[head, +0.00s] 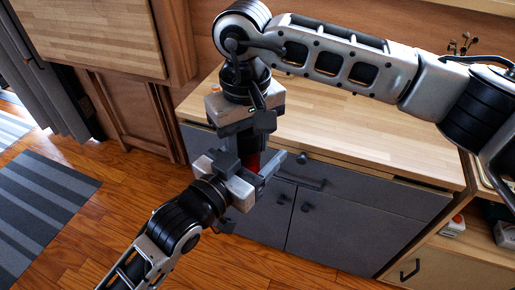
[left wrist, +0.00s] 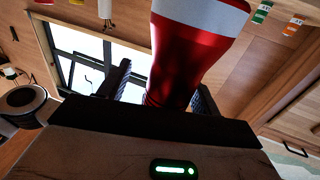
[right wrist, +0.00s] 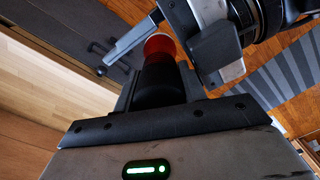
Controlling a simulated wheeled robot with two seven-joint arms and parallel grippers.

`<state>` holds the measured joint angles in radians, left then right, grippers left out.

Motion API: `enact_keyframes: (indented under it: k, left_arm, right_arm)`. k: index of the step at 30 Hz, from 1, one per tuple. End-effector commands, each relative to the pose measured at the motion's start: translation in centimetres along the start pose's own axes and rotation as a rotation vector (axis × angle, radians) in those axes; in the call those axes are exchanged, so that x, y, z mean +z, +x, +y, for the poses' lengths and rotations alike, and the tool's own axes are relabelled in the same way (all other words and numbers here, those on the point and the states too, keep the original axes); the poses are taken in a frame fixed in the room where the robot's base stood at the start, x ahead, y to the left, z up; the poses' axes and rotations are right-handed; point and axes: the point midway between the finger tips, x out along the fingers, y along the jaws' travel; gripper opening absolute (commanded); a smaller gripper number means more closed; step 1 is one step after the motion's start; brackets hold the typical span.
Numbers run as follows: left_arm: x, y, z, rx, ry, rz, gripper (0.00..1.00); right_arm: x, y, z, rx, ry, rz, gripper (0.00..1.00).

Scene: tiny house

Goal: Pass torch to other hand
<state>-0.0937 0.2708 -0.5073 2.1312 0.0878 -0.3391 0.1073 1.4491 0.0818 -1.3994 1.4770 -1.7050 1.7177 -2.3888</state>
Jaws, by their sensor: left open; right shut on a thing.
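The torch (head: 253,160) shows as a small red piece between my two grippers in the head view. My right gripper (head: 243,138) points down from above and is shut on the torch. In the right wrist view the torch's dark body (right wrist: 160,82) stands between its fingers, with a red end (right wrist: 160,46) beyond. My left gripper (head: 252,170) is open just below, its fingers on either side of the red end. In the left wrist view the red torch with a white band (left wrist: 190,50) rises between the open fingers. Whether these fingers touch it cannot be told.
A wooden countertop (head: 330,130) over grey cabinets (head: 350,220) lies behind the grippers. A striped rug (head: 40,205) is on the wooden floor at left. A low shelf unit (head: 450,262) stands at lower right. The floor around my left arm is clear.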

Motion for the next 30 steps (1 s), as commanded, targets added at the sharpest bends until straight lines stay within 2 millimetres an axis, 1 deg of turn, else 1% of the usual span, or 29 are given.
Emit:
enact_keyframes:
  k: [9, 11, 12, 14, 15, 17, 18, 20, 26, 30]
  left_arm:
    - [0.00, 0.27, 0.02, 0.000, 0.000, 0.000, 0.64]
    - [0.00, 0.26, 0.02, 0.000, 0.000, 0.000, 0.47]
    - [0.00, 0.26, 0.02, 0.000, 0.001, 0.000, 0.36]
    - [0.00, 0.25, 0.07, 0.001, 0.001, 0.000, 0.19]
    - [-0.01, 0.25, 0.12, 0.003, 0.000, 0.000, 0.13]
    - [-0.03, 0.24, 0.20, 0.004, 0.000, 0.001, 0.13]
    - [-0.14, 0.24, 0.25, 0.005, 0.000, 0.004, 0.13]
    - [-0.16, 0.24, 0.31, 0.006, -0.001, 0.004, 0.13]
    - [-0.21, 0.24, 0.34, 0.007, -0.002, 0.006, 0.13]
    - [-0.22, 0.24, 0.36, 0.007, -0.003, 0.006, 0.14]
  right_arm:
    - [-0.02, -0.06, -0.01, 0.000, 0.000, 0.001, 0.03]
    - [-0.02, -0.06, -0.02, 0.000, 0.000, 0.001, 0.03]
    - [-0.03, -0.06, -0.02, 0.000, 0.000, 0.002, 0.03]
    - [-0.05, -0.06, -0.02, 0.000, 0.000, 0.003, 0.03]
    - [-0.08, -0.07, -0.03, -0.001, 0.000, 0.004, 0.03]
    - [-0.12, -0.09, -0.04, -0.001, 0.000, 0.006, 0.03]
    - [-0.14, -0.11, -0.05, -0.002, 0.000, 0.007, 0.49]
    - [-0.17, -0.12, -0.08, -0.003, 0.000, 0.008, 0.65]
    - [-0.21, -0.18, -0.17, -0.004, 0.002, 0.010, 0.66]
    - [-0.26, -1.03, -0.19, -0.003, 0.003, 0.012, 0.66]
